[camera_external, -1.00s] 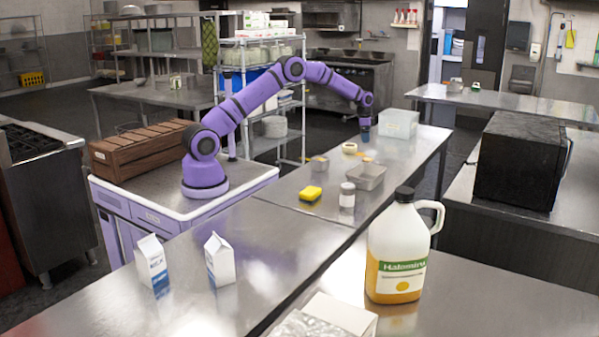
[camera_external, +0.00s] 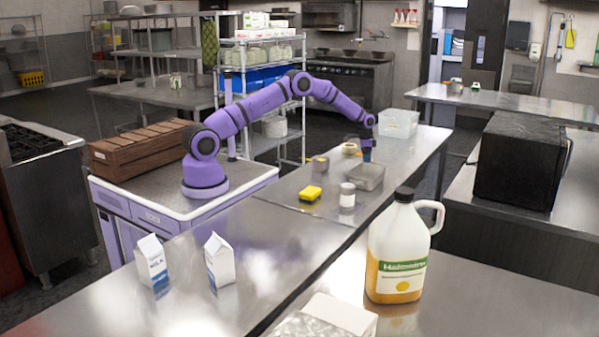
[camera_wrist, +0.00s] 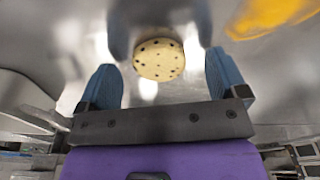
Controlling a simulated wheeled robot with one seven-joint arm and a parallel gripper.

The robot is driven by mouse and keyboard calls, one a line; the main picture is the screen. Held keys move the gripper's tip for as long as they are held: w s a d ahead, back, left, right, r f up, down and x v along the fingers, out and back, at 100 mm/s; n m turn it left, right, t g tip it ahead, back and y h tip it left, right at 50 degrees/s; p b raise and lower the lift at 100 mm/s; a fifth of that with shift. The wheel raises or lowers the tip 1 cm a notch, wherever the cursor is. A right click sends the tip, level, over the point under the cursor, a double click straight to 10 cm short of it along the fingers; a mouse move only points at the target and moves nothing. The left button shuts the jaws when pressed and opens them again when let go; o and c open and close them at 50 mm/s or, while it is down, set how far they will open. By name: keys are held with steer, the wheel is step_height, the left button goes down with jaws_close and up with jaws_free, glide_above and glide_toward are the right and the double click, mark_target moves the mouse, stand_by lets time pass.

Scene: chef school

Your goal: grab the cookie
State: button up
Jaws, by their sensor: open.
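The cookie (camera_wrist: 159,59) is round and pale with dark chips. In the wrist view it lies on the steel surface, ahead of and between my two blue fingers. My gripper (camera_wrist: 163,80) is open, with nothing between the fingertips touching them. In the external view my gripper (camera_external: 366,155) is low over the far part of the steel counter, at the back edge of the grey metal tray. The cookie is hidden or too small to make out there.
A clear bin (camera_external: 398,123) stands behind.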

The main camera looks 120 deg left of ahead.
steer(key=shift+f, duration=0.25)
steer(key=c, duration=1)
steer(key=shift+r, duration=0.1)
